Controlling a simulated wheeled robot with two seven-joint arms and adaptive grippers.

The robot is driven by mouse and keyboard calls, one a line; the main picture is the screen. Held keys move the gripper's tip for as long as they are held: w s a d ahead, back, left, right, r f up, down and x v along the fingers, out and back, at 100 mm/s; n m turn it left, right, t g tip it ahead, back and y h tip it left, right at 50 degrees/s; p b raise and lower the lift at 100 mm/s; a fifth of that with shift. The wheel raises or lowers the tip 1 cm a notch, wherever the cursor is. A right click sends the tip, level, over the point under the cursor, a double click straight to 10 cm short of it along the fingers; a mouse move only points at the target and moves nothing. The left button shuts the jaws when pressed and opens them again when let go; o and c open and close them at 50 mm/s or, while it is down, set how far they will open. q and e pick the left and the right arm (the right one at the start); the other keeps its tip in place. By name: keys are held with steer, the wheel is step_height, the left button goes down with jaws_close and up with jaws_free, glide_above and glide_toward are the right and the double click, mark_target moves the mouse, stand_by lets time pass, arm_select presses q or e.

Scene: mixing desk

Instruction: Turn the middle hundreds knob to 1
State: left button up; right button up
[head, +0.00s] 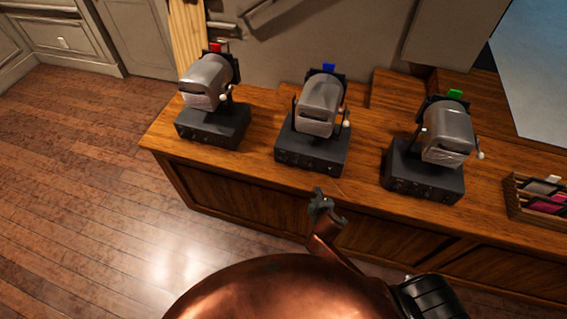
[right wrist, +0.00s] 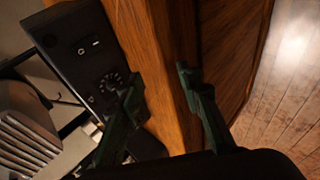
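Three grey mixing machines on black bases stand in a row on a wooden desk. The middle machine (head: 319,104) has a blue tab on top. Its black base (head: 312,154) carries small knobs on the front, too small to read. My right gripper (head: 322,203) is in front of and below this base, apart from it. In the right wrist view its two fingers are spread with nothing between them (right wrist: 158,76). A black panel (right wrist: 75,42) shows there with a round dial (right wrist: 110,82), partly hidden by the left finger. I cannot read its setting. My left gripper is out of view.
The red-tabbed machine (head: 207,84) stands to the left and the green-tabbed machine (head: 447,134) to the right. A wooden rack (head: 519,201) with pink and grey items is at the far right. The wooden desk (head: 262,165) has bare top between the bases.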

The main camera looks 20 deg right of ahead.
mark_target(282, 161)
steer(key=w+a+r+n+t, duration=0.1)
steer(key=w+a+n, duration=0.1)
steer(key=w+n, duration=0.1)
steer(key=w+a+r+n+t+y, duration=0.1)
steer(key=w+a+r+n, duration=0.1)
steer(key=w+a+n, duration=0.1)
steer(key=w+a+r+n+t+y, duration=0.1)
steer(key=w+a+r+n, duration=0.1)
steer(key=w+n, duration=0.1)
steer(key=shift+w+a+n, duration=0.35)
steer(key=shift+w+n, duration=0.05)
steer(key=shift+w, duration=0.35)
steer(key=shift+t, duration=0.3)
steer(key=x, duration=0.6)
steer(key=shift+w+a, duration=0.4)
steer(key=shift+w+f+b, duration=0.25)
steer(key=shift+w+b, duration=0.1)
steer(key=shift+w, duration=0.2)
steer(key=shift+c, duration=0.6)
jaws_close()
